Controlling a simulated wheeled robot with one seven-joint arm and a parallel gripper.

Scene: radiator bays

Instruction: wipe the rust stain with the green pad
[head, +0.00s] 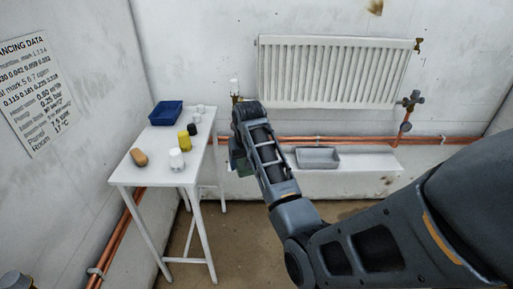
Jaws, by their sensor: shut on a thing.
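My gripper (238,150) is in the middle of the head view, right of the white table and in front of the wall below the radiator's left end. It is shut on the green pad (244,168), and only a dark green edge of the pad shows beside the gripper. The fingers are mostly hidden by my own wrist. A brown, rust-coloured patch (375,7) is on the wall at the top edge, above the radiator and apart from the gripper. I cannot tell for sure that it is the rust stain.
The white radiator (335,72) hangs on the back wall, with a valve (408,102) at its right. Copper pipes (350,140) run below. A grey tray (318,158) sits on the low ledge. The table (150,182) holds a blue bin (166,112), a yellow bottle (184,141) and a brown object (139,157).

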